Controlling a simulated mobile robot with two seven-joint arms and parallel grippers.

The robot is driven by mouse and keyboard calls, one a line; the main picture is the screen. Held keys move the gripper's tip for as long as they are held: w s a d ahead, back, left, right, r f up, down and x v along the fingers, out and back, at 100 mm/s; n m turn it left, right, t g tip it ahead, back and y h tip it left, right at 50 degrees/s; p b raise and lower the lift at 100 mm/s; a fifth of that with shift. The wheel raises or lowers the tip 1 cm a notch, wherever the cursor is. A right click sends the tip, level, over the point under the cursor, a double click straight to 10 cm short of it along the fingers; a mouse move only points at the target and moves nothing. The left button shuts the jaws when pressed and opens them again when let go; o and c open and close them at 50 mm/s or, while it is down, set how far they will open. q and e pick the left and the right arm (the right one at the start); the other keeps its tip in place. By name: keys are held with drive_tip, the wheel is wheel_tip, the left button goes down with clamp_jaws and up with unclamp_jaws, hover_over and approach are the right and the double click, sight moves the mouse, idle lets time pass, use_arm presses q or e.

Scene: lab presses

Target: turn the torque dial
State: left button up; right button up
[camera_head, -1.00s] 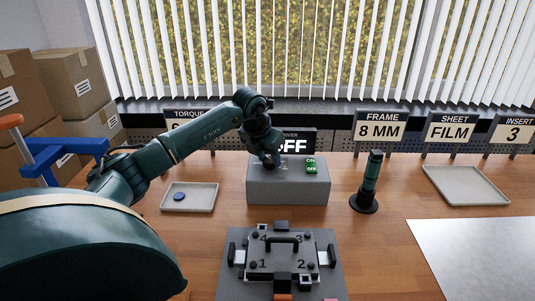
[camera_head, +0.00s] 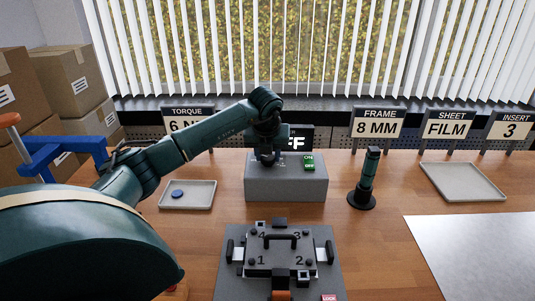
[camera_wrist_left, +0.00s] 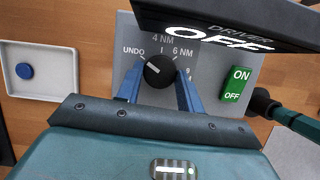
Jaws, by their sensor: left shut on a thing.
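The torque dial (camera_wrist_left: 159,71) is a round black knob with a white pointer mark on the grey driver box (camera_head: 287,185). In the left wrist view the mark points up and left, towards UNDO; 4 NM and 6 NM are printed further round, and another label is partly covered by a finger. My left gripper (camera_wrist_left: 158,88) has its blue fingers on both sides of the knob and is shut on it. In the head view the left gripper (camera_head: 268,159) hides most of the dial. My right gripper is not in view.
The driver display (camera_wrist_left: 245,38) reads OFF, beside a green ON/OFF switch (camera_wrist_left: 236,84). The torque sign (camera_head: 188,120) shows a 6, partly hidden by my arm. A tray (camera_head: 204,200) with a blue disc, a dark green driver (camera_head: 367,180) and a clamped plate fixture (camera_head: 280,265) stand nearby.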

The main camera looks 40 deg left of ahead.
use_arm(q)
drive_tip(key=shift+r, duration=0.1)
drive_tip(key=o, duration=0.7)
drive_tip(key=b+v, duration=0.1)
drive_tip(key=v, duration=1.2)
drive_tip(key=shift+r, duration=0.1)
drive_tip(key=shift+s, duration=0.1)
